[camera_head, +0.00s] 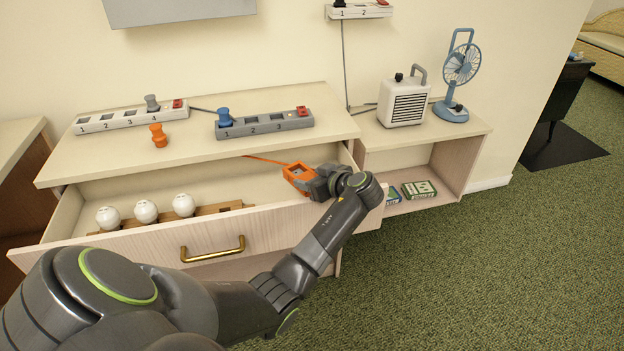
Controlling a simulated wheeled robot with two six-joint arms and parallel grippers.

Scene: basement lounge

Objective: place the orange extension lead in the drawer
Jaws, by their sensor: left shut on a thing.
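The orange extension lead (297,174) is at the right end of the open drawer (275,229). Its orange cord runs left from it over the drawer's inside. My left gripper (314,184) is shut on the lead's right side, with the arm reaching over the drawer front. The lead is over or inside the drawer opening; I cannot tell whether it touches the drawer floor. My right gripper is not in view.
Several white globes, among them one bulb (146,211), sit on a wooden strip in the drawer's left part. On the top stand a white power strip (105,121), a grey power strip (286,123) and an orange plug (158,136). A heater (402,103) and fan (455,85) stand right.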

